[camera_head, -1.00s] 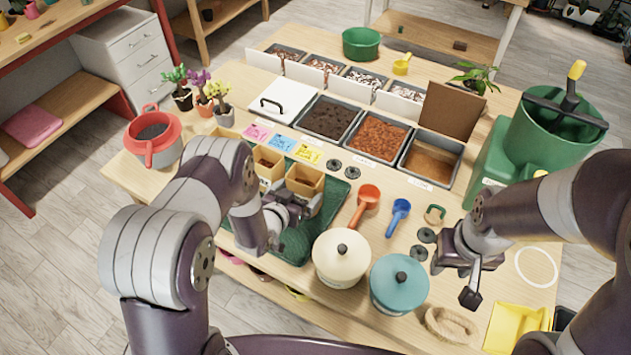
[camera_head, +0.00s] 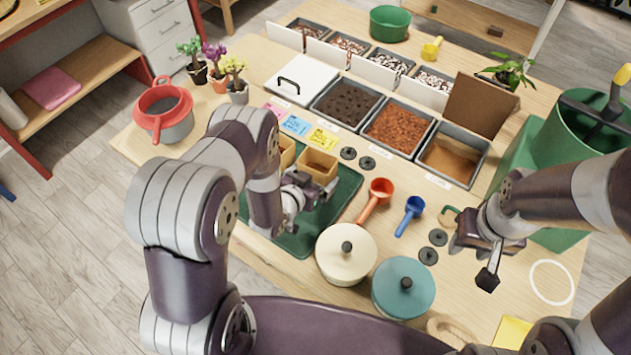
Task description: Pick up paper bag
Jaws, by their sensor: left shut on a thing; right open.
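A brown paper bag (camera_head: 317,166) with an open top is at the green tray (camera_head: 345,190), left of the table's middle. My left gripper (camera_head: 302,193) is shut on this bag from its near side and hides part of it. I cannot tell whether its base is clear of the tray. A second brown bag (camera_head: 286,154) is just left of it, partly hidden by my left arm. My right gripper (camera_head: 478,260) is open and empty over the right part of the table, right of the black discs.
A cream lidded pot (camera_head: 346,257) and a teal lidded pot (camera_head: 403,289) stand near the front edge. A red scoop (camera_head: 377,193) and blue scoop (camera_head: 411,214) lie right of the tray. Soil bins (camera_head: 398,126) stand behind. A red-rimmed pot (camera_head: 163,112) is at left.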

